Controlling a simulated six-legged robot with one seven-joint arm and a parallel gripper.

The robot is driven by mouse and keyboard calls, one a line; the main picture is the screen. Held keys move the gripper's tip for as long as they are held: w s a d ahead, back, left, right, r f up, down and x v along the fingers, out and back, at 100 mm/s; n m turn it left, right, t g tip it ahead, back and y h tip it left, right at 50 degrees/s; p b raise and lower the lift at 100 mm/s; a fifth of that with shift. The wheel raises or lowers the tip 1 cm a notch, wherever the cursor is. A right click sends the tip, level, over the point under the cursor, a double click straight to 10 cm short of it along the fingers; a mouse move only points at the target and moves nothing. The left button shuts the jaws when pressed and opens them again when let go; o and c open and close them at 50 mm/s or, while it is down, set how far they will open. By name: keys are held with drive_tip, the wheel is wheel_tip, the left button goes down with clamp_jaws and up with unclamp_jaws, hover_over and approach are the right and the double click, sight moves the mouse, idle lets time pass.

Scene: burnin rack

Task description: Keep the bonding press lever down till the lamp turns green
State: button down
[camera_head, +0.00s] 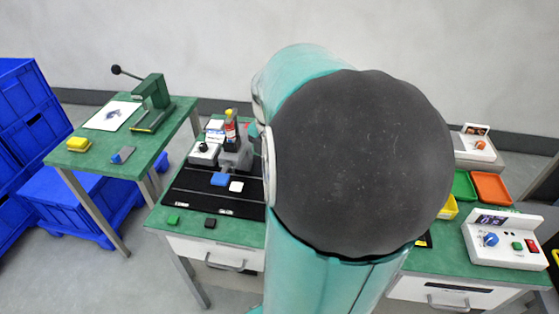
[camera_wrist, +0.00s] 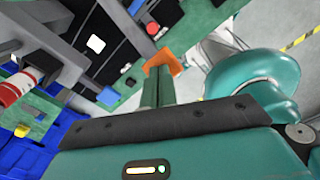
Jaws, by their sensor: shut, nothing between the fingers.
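A green hand press (camera_head: 152,100) stands on the left table. Its lever, with a black ball end (camera_head: 116,69), sticks out up and to the left. A grey device (camera_head: 236,155) on the middle bench has a red and yellow upright part (camera_head: 231,125); I cannot tell which of the two is the bonding press. The device shows at the left of the wrist view (camera_wrist: 45,55). I cannot make out a lit lamp on either. My gripper (camera_wrist: 163,68) is shut and empty, its fingers together, above the bench area and apart from both. My arm hides much of the bench.
A black mat (camera_head: 190,205) holds small blocks. A white control box (camera_head: 505,245) with a blue knob, and green and orange trays (camera_head: 492,188), are at the right. Blue crates (camera_head: 30,110) stand at the far left. A floor gap separates the tables.

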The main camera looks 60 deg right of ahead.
drive_tip(key=shift+f, duration=0.2)
drive_tip(key=shift+s+a+f, duration=0.1)
drive_tip(key=shift+a+f, duration=0.1)
drive_tip(key=shift+f, duration=0.35)
drive_tip(key=shift+s+a+f, duration=0.1)
drive_tip(key=shift+a+f, duration=0.1)
drive_tip(key=shift+f, duration=0.4)
drive_tip(key=shift+s+a+f, duration=0.1)
drive_tip(key=shift+a+f, duration=0.1)
drive_tip(key=shift+f, duration=0.45)
drive_tip(key=shift+s+a+f, duration=0.1)
drive_tip(key=shift+a+f, duration=0.1)
drive_tip(key=shift+f, duration=0.65)
drive_tip(key=shift+s+a+f, duration=0.1)
drive_tip(key=shift+a+f, duration=0.05)
drive_tip(key=shift+f, duration=0.65)
drive_tip(key=shift+a+f, duration=0.15)
drive_tip(key=shift+f, duration=1.7)
drive_tip(key=shift+a+f, duration=0.1)
drive_tip(key=shift+f, duration=0.05)
idle(1.3)
